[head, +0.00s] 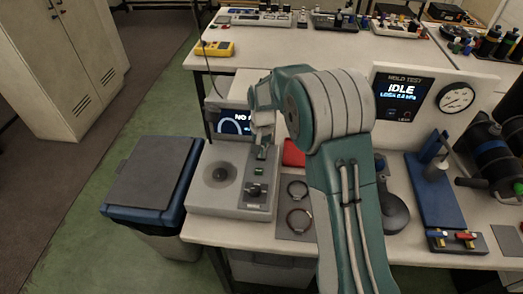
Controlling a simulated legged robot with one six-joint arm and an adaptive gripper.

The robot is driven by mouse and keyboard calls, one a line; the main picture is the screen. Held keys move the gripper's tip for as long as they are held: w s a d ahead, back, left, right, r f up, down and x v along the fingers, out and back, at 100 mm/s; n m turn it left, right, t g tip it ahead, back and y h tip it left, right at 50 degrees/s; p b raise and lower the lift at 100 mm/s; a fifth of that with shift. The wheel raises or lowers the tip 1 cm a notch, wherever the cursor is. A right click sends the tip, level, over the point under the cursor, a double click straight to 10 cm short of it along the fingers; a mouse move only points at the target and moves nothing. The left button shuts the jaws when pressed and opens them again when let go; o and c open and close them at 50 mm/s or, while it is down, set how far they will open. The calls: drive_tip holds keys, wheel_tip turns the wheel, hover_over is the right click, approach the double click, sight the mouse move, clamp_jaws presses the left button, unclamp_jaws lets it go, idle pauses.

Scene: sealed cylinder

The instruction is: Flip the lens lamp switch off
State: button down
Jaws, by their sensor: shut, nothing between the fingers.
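A pale grey instrument (200,190) with a round dark-centred disc on its top stands at the table's front left. A darker control strip (266,203) runs along its right side. A small black control (255,189) and a small green mark sit on this strip. I cannot tell which part is the lens lamp switch, or its position. My gripper (262,150) is shut and empty, pointing down over the far part of the strip. I cannot tell whether it touches. My wrist and gripper hide part of the strip and the display behind.
A blue-rimmed bin (150,185) stands left of the table. Two rings (298,220) lie on a grey mat right of the instrument, near a red object (293,153). A hold test display (402,95) reads IDLE. A blue stand (436,190) is at right.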

drive_tip(key=shift+w, duration=0.1)
drive_tip(key=shift+w+d+r, duration=0.2)
drive_tip(key=shift+w+r, duration=0.05)
drive_tip(key=shift+w, duration=0.4)
drive_tip(key=shift+r, duration=0.1)
wheel_tip(320, 180, up, 14)
drive_tip(key=s, duration=0.2)
drive_tip(key=shift+a+f, duration=0.25)
drive_tip(key=shift+a, duration=0.15)
